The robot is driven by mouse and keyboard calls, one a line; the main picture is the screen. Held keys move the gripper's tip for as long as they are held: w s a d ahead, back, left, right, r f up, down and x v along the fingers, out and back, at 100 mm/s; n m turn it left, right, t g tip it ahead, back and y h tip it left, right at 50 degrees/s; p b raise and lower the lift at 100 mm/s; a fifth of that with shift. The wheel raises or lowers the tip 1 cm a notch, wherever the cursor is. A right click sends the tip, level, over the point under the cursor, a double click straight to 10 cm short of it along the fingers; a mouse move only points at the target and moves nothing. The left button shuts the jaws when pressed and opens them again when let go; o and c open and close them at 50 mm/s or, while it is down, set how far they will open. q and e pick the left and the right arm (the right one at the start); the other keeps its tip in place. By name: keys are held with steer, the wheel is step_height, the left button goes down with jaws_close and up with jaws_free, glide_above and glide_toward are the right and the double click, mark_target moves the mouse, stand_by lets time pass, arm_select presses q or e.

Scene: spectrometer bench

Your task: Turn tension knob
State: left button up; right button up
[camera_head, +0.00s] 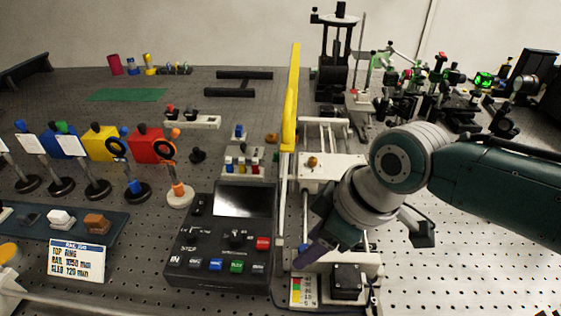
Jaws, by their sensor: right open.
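No knob in the head view can be read as the tension knob. A small brown knob (312,161) sits on the pale carriage (334,174) of the rail assembly, left of my right arm. A square black block (347,281) stands on the front end of that assembly. My right gripper (363,253) comes in from the right and hangs over this front end. Its fingers are spread wide, one on each side, with nothing seen between them. The wrist hides part of the rails behind.
A black control box (220,259) with a screen and coloured buttons stands left of the rail. Several optic holders and a label card (76,262) fill the left. The perforated bench (450,280) is clear at front right.

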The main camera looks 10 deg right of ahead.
steer(key=shift+c, duration=0.2)
jaws_close()
stand_by(0.4)
steer(key=shift+w+f+n+y+b, duration=0.2)
steer(key=shift+n+y+b, duration=0.1)
steer(key=shift+n+b, duration=0.75)
steer(key=n+g+b, duration=0.2)
steer(key=n+b, duration=0.2)
steer(key=b, duration=0.2)
steer(key=n+g+b, duration=0.2)
steer(key=n+b, duration=0.3)
steer(key=b, duration=0.2)
steer(key=w+n+g+b, duration=0.1)
steer(key=n+g+b, duration=0.1)
steer(key=n+b, duration=0.3)
steer(key=shift+w+n+b, duration=0.1)
steer(key=shift+n+b, duration=0.15)
steer(key=shift+b, duration=0.6)
steer(key=shift+a+r+n+h+b, duration=0.15)
steer(key=shift+n+h+b, duration=0.55)
steer(key=shift+n+b, duration=0.55)
